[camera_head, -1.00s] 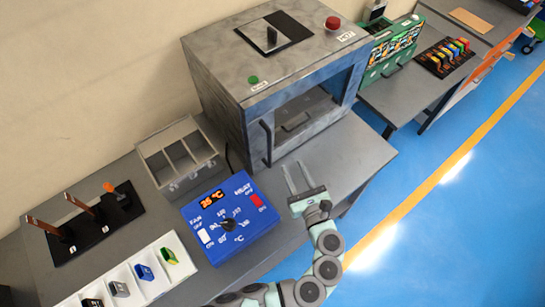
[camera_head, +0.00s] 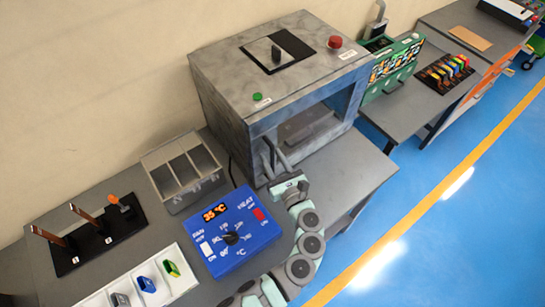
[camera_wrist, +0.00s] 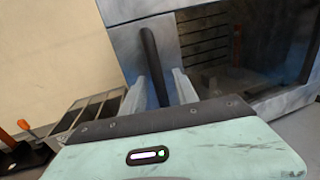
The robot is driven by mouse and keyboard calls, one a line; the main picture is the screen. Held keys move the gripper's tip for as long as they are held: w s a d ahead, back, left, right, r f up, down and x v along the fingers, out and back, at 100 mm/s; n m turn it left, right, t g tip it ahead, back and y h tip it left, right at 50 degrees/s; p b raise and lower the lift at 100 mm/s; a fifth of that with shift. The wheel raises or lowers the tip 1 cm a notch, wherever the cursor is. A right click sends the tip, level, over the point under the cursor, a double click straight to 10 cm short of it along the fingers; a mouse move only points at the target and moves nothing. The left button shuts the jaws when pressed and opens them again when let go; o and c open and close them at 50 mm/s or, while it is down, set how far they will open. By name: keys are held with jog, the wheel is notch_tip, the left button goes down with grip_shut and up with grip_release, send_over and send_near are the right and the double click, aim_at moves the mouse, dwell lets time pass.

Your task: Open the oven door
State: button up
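The oven (camera_head: 222,97) is a large grey metal box on the bench, with a dark front opening or window (camera_wrist: 215,60); I cannot tell if glass covers it. The dark upright door handle (camera_wrist: 149,55) stands on the left part of the oven front. My gripper (camera_head: 273,155) is at this front, and in the wrist view its two pale fingers (camera_wrist: 158,84) are apart, one on each side of the handle. A gap shows beside the handle, so the fingers look open around it. The handle is largely hidden by the fingers in the head view.
A blue control panel (camera_head: 212,262) showing 35 °C lies in front left. A grey divided bin (camera_head: 182,203) stands left of the oven. A red button (camera_head: 335,42) and a green button (camera_head: 257,97) sit on the oven top.

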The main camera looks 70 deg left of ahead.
grip_shut()
dwell(0.4)
dwell(1.1)
